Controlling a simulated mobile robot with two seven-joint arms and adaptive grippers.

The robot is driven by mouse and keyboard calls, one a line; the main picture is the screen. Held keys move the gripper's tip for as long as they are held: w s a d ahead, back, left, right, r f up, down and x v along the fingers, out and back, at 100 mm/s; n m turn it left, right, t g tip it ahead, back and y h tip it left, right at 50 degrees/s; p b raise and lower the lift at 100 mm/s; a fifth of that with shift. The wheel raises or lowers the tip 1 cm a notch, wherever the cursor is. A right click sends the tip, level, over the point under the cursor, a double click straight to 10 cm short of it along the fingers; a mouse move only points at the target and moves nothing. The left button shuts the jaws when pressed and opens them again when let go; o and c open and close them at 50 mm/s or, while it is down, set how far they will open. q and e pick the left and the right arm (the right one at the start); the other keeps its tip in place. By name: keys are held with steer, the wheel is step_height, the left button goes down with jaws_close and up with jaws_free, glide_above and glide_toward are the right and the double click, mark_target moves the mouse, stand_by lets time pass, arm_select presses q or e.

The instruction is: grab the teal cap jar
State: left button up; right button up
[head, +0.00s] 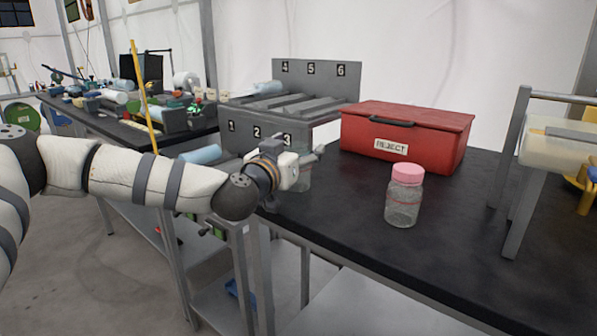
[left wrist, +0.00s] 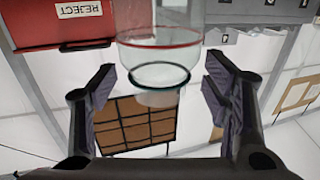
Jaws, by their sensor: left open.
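A clear jar stands between the spread fingers of my left gripper (head: 312,156) in the head view, mostly hidden behind the gripper and hard to make out. In the left wrist view, which is upside down, the clear jar (left wrist: 160,58) is at top centre, with a red ring and a dark teal ring on it. My left gripper (left wrist: 163,90) is open around it, with a gap on both sides. Its cap colour cannot be told clearly. A second clear jar with a pink cap (head: 404,196) stands upright on the black table to the right. My right gripper is not in view.
A red REJECT box (head: 406,135) stands behind the jars on the black table (head: 340,215). A grey numbered rack (head: 270,130) is at the back left of my gripper. A metal frame with a pale roll (head: 555,150) is at right.

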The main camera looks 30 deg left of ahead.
arm_select(q)
steer(key=c, duration=1.4)
